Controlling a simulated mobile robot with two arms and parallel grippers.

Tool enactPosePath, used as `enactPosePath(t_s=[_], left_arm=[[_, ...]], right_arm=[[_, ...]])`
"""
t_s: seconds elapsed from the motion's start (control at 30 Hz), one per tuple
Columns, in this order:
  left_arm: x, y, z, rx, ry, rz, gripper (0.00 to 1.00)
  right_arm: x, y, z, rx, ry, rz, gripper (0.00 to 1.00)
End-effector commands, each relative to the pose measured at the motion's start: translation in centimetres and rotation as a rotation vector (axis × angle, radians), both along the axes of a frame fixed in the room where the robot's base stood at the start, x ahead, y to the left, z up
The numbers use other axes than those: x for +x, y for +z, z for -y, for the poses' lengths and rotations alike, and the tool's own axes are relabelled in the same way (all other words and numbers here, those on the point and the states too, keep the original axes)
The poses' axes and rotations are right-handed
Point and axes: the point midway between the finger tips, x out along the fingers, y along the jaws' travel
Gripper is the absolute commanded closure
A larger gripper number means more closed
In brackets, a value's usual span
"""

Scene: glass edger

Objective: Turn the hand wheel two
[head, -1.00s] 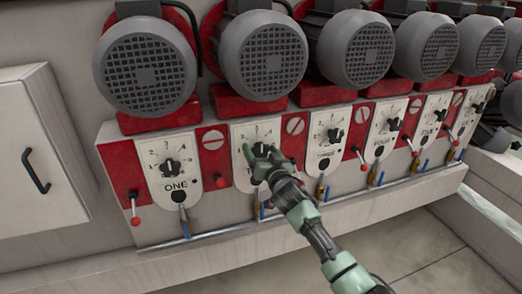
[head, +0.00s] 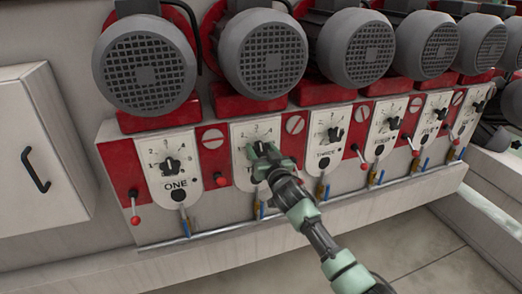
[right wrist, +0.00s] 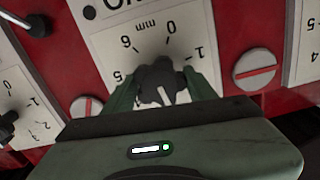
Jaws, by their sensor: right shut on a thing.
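Hand wheel two is a black knob (head: 260,147) on the white dial plate (head: 241,134) second from the left, under the second motor. My right gripper (head: 264,156) reaches it from the lower right and partly covers it and the plate's label. In the right wrist view the knob (right wrist: 158,82) sits between the two green fingers (right wrist: 163,90), which are shut on its sides. A white mark on the knob points down toward the gripper body. The dial numbers 5, 6, 0 and 1 show around it, upside down. My left gripper is out of view.
Dial one (head: 172,166) is to the left and dial three (head: 335,134) to the right, with more dials beyond. Small red-knobbed levers (head: 220,179) stick out between the plates. Large grey motors (head: 263,55) overhang the dials. A pipe with blue-handled valves runs below.

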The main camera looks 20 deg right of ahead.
Motion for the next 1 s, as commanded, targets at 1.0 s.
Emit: enactPosePath(t_s=[1.0], left_arm=[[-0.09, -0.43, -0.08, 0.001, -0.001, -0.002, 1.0]], right_arm=[[-0.02, -0.13, -0.18, -0.702, 0.0, 0.022, 0.84]])
